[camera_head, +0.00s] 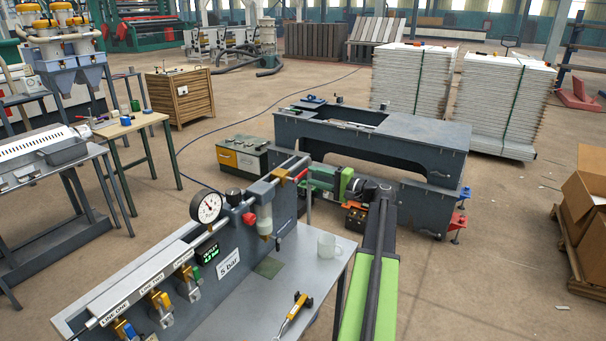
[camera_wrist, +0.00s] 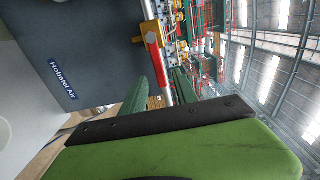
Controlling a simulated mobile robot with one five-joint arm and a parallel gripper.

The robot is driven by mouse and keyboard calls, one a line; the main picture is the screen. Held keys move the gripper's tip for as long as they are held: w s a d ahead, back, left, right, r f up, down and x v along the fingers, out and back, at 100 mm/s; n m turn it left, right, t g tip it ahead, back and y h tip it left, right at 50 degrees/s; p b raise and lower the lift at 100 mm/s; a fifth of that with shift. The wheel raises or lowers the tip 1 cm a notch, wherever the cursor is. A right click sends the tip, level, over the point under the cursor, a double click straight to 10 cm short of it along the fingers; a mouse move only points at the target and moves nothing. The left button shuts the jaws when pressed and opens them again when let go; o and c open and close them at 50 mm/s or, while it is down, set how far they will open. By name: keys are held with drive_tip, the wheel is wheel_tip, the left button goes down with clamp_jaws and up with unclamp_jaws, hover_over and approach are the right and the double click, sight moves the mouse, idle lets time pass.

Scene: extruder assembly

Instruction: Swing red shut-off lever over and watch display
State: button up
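The red shut-off lever (camera_wrist: 155,57) sits on a brass valve (camera_wrist: 149,33) on a silver pipe in the wrist view. In the head view the lever (camera_head: 302,174) shows small at the right end of the dark air panel. My gripper (camera_wrist: 169,80) is open, with its green fingers apart and the lever's near end in line with the gap. I cannot tell whether they touch it. In the head view my gripper (camera_head: 318,181) is just right of the valve. The display (camera_head: 210,254) shows green characters, too small to read surely.
A round gauge (camera_head: 206,206), a "5 bar" label (camera_head: 229,264) and several line valves are on the panel. A long dark machine frame (camera_head: 400,150) stands behind my arm.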

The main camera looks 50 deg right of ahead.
sight(305, 173)
drive_tip(key=x, duration=0.5)
clamp_jaws()
idle(1.3)
